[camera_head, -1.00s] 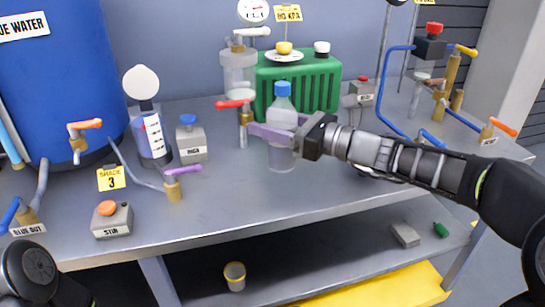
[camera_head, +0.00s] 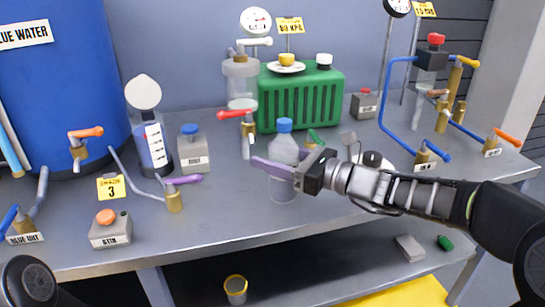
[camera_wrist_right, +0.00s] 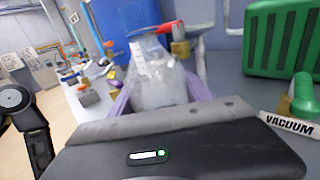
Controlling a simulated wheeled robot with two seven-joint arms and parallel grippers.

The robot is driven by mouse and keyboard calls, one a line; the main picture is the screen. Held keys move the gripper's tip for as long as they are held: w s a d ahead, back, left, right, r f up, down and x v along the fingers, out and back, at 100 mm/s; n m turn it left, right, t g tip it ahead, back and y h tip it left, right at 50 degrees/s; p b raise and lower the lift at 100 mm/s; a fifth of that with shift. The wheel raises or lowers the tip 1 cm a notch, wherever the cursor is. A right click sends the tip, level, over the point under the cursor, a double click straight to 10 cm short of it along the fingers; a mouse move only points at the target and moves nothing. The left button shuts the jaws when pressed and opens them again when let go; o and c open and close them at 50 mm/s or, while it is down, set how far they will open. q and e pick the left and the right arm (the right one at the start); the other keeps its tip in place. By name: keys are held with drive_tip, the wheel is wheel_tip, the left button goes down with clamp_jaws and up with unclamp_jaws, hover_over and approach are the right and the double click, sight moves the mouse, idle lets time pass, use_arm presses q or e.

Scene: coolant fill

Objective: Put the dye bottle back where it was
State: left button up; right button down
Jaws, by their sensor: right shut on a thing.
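The dye bottle is likely the clear bottle with a blue cap (camera_head: 284,155), upright at the middle of the bench. My right gripper (camera_head: 282,170) is shut on its body, with purple fingers along its sides. My left gripper is not in view; only a dark part of my left arm shows at the bottom left of the head view.
A red-handled valve (camera_head: 236,114) stands just behind and left of the bottle. A green ribbed box (camera_head: 300,100) is behind it, and a green handle (camera_head: 314,137) is close on the right. A purple-handled valve (camera_head: 182,180) is to the left. The bench (camera_head: 245,215) in front is clear.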

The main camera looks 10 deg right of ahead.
drive_tip(key=shift+c, duration=2.3)
unclamp_jaws()
drive_tip(key=shift+d, duration=0.1)
drive_tip(key=p+v, duration=0.1)
drive_tip(key=v, duration=1)
drive_tip(key=shift+s+d, duration=0.25)
drive_tip(key=shift+s, duration=0.1)
